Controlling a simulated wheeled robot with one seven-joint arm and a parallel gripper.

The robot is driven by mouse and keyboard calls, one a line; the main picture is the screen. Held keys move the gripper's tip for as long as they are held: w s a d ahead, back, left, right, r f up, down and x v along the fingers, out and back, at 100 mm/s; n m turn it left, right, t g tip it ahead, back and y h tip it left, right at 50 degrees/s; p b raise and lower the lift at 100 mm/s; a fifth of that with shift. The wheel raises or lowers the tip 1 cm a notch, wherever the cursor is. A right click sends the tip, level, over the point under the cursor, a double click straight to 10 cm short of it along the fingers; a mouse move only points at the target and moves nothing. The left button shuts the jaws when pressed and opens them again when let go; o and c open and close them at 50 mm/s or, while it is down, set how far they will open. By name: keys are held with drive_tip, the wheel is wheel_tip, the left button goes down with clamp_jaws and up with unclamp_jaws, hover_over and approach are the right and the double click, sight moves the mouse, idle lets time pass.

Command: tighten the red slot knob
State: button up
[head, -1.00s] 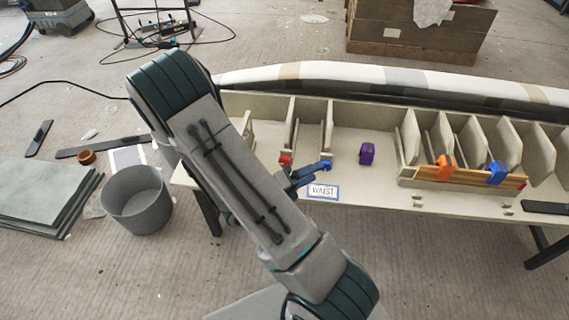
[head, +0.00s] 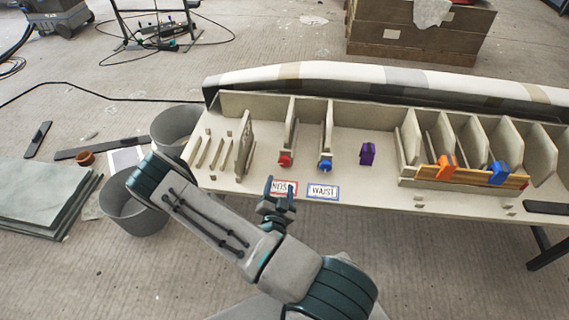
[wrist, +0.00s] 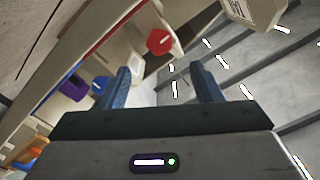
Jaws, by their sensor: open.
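The red slot knob (head: 284,160) sits at the front end of a slot between upright panels on the bench, behind the red-framed label (head: 284,188). In the wrist view the red knob (wrist: 160,41) shows ahead of my fingers, with a pale line across its face. My gripper (head: 279,190) is in front of the bench edge, below the red knob and apart from it. In the wrist view my gripper (wrist: 163,82) has its two blue fingers spread with nothing between them. A blue knob (head: 325,165) is right of the red one, behind the "WAIST" label (head: 322,192).
A purple clamp (head: 367,153) stands to the right on the bench (head: 370,190). Further right, an orange clamp (head: 446,166) and a blue clamp (head: 498,172) grip a wooden strip by several ribs. An upright panel (head: 244,152) stands left of the red knob. Grey buckets (head: 130,212) are at left.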

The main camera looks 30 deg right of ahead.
sight(284, 163)
drive_tip(key=x, duration=1)
drive_tip(key=shift+w+d+b, duration=0.15)
drive_tip(key=shift+d+b, duration=0.05)
drive_tip(key=shift+b, duration=0.2)
drive_tip(key=c, duration=1)
